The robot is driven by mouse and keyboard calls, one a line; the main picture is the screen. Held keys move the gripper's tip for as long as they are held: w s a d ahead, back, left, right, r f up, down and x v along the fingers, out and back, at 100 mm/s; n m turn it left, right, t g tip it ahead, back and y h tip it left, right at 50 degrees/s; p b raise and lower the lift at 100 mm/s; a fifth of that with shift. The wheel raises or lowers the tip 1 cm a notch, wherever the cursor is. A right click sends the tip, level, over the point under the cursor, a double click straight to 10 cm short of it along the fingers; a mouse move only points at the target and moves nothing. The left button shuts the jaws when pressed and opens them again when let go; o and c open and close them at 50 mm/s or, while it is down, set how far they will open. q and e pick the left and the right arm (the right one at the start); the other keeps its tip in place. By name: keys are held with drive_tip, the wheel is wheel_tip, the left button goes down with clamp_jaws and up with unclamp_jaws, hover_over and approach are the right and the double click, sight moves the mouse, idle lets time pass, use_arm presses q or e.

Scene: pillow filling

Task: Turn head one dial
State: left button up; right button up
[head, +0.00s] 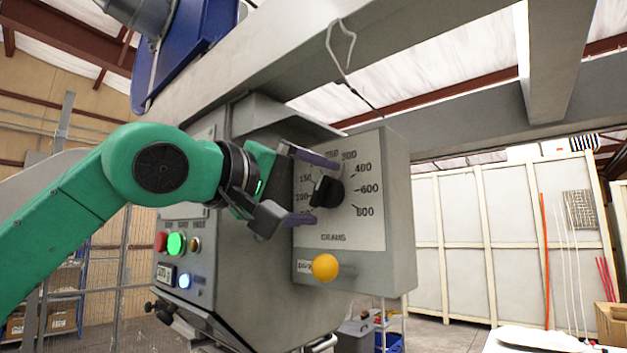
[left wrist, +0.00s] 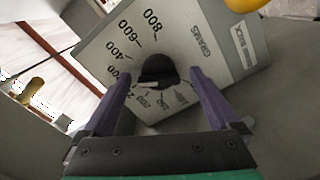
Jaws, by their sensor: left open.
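The black dial (head: 327,191) sits on a pale scale plate with gram markings on the front of a grey machine box. My left gripper (head: 308,188) is at the dial, with one purple finger above it and one below it. Its fingers are open and stand on either side of the dial, and I cannot tell whether they touch it. In the left wrist view the dial (left wrist: 157,70) lies between and just beyond the open fingertips (left wrist: 160,78). My right gripper is not in view.
A yellow ball knob (head: 325,267) sticks out below the dial plate. Red and green lit buttons (head: 176,244) and a small display are on the machine's left face. A grey beam (head: 290,50) crosses overhead. A white-topped table (head: 535,341) stands at lower right.

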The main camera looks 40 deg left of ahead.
use_arm(q)
drive_tip(key=shift+s+r, duration=0.15)
drive_tip(key=shift+s, duration=0.45)
drive_tip(key=shift+c, duration=0.9)
drive_tip(key=c, duration=1.2)
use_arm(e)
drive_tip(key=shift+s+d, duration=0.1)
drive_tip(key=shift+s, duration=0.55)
